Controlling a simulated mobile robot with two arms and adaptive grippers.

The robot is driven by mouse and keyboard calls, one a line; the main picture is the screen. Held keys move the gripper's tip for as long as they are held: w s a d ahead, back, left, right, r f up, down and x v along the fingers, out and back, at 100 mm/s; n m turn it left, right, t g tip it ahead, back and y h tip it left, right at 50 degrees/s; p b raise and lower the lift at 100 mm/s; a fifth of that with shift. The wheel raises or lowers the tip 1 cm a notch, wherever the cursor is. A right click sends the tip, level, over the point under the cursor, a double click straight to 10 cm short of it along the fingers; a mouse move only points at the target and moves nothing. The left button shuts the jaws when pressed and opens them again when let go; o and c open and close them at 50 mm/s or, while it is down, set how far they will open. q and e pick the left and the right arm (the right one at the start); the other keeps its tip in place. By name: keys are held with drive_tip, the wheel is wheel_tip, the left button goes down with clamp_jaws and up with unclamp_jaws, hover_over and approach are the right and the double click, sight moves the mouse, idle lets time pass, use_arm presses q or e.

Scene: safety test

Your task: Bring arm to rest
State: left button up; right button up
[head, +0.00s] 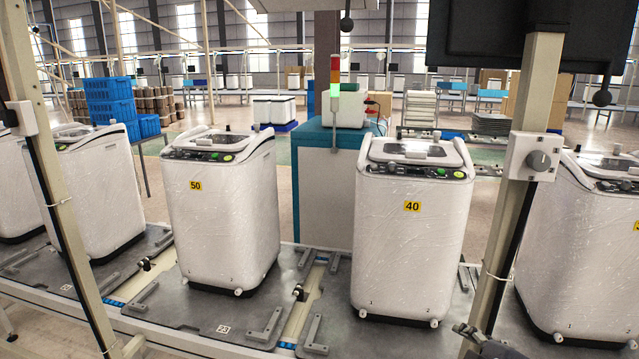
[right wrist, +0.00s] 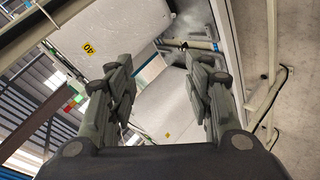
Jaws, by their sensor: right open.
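My right gripper (right wrist: 160,75) shows in the right wrist view with its two dark fingers spread apart and nothing between them. Beyond the fingers are white washing machines at a tilt, one with a yellow 40 label. A dark piece of what looks like my right gripper (head: 485,343) shows at the bottom right of the head view, in front of the line and by the foot of the right post. Most of my right arm is out of the head view. My left gripper is in neither view.
Washing machine 50 (head: 221,215) and washing machine 40 (head: 411,240) stand upright on grey pallets (head: 215,312) along a conveyor. A beige right post (head: 518,170) with a switch box (head: 536,156) and a left post (head: 55,190) rise in front. A dark monitor (head: 530,35) hangs above.

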drive_tip(key=s+a+f+m+g, duration=0.3)
drive_tip(key=s+f+m+g, duration=0.55)
drive_tip(key=s+f, duration=1.5)
drive_tip(key=s+f+b+x, duration=0.1)
drive_tip(key=s+b+x, duration=0.15)
drive_tip(key=x, duration=0.85)
drive_tip(key=s+b+x, duration=0.2)
drive_tip(key=b+x, duration=0.1)
drive_tip(key=x, duration=0.9)
drive_tip(key=s+a+f+b+x, duration=0.1)
drive_tip(key=s+b+x, duration=0.15)
drive_tip(key=x, duration=0.85)
drive_tip(key=s+d+f+b, duration=0.1)
drive_tip(key=s+f+b, duration=0.2)
drive_tip(key=s+f, duration=0.6)
drive_tip(key=s+d+f+g+b, duration=0.1)
drive_tip(key=s+d+f+b, duration=0.1)
drive_tip(key=s+f, duration=0.7)
wheel_tip(320, 180, down, 5)
drive_tip(key=shift+d+r+m+b, duration=0.25)
drive_tip(key=shift+m+b, duration=0.1)
drive_tip(key=shift+b, duration=0.4)
